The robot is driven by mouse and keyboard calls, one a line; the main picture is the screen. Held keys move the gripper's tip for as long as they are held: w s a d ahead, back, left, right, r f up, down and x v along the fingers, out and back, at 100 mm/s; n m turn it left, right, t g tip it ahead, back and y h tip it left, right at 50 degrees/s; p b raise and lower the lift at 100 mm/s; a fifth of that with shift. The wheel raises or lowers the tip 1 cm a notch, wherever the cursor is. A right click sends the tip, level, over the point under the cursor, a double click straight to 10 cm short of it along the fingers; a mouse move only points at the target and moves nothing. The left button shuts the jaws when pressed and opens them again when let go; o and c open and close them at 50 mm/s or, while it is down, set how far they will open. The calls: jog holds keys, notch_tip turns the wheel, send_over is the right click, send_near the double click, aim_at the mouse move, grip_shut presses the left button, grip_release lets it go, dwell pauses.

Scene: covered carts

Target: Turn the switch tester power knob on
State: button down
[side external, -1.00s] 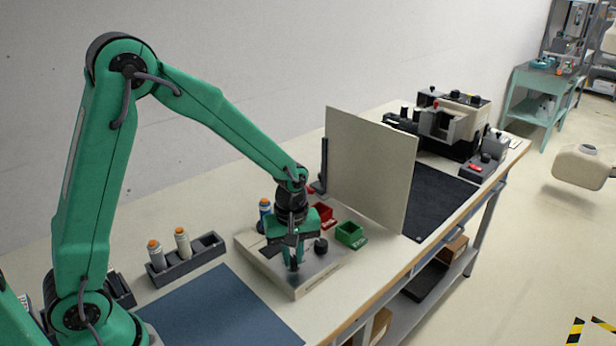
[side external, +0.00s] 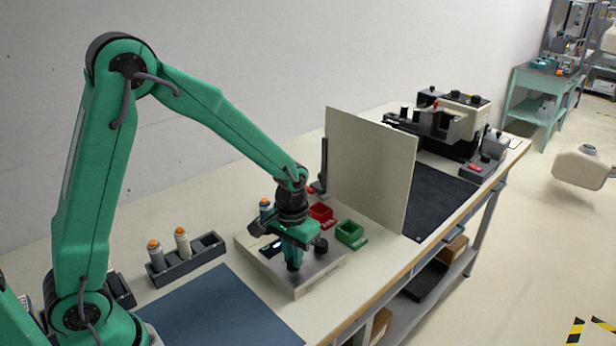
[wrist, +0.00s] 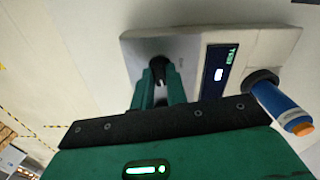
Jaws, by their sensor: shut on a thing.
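The switch tester (side external: 318,272) is a low box with a metallic top on the bench. My gripper (side external: 293,266) points down onto its top; in the wrist view my fingertips (wrist: 160,72) are closed around a small black knob (wrist: 158,61) on the tester's metal plate (wrist: 138,50). The fingers hide most of this knob, and I cannot read its setting. A dark display (wrist: 220,66) with a small bright patch sits beside it. Another round black part (side external: 321,245) stands on the tester, right of my gripper.
A blue bottle with an orange cap (wrist: 282,107) stands in a black ring close to my gripper. Red (side external: 320,213) and green bins (side external: 351,234) and an upright panel (side external: 370,170) stand behind. A bottle rack (side external: 190,264) and clear blue mat (side external: 218,308) lie left and front.

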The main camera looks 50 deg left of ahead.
jog(key=shift+r+m, duration=0.1)
jog(key=shift+m, duration=0.8)
jog(key=c, duration=1.4)
grip_release()
notch_tip(320, 180, up, 6)
jog(key=shift+r, duration=0.9)
jog(key=shift+r, duration=0.1)
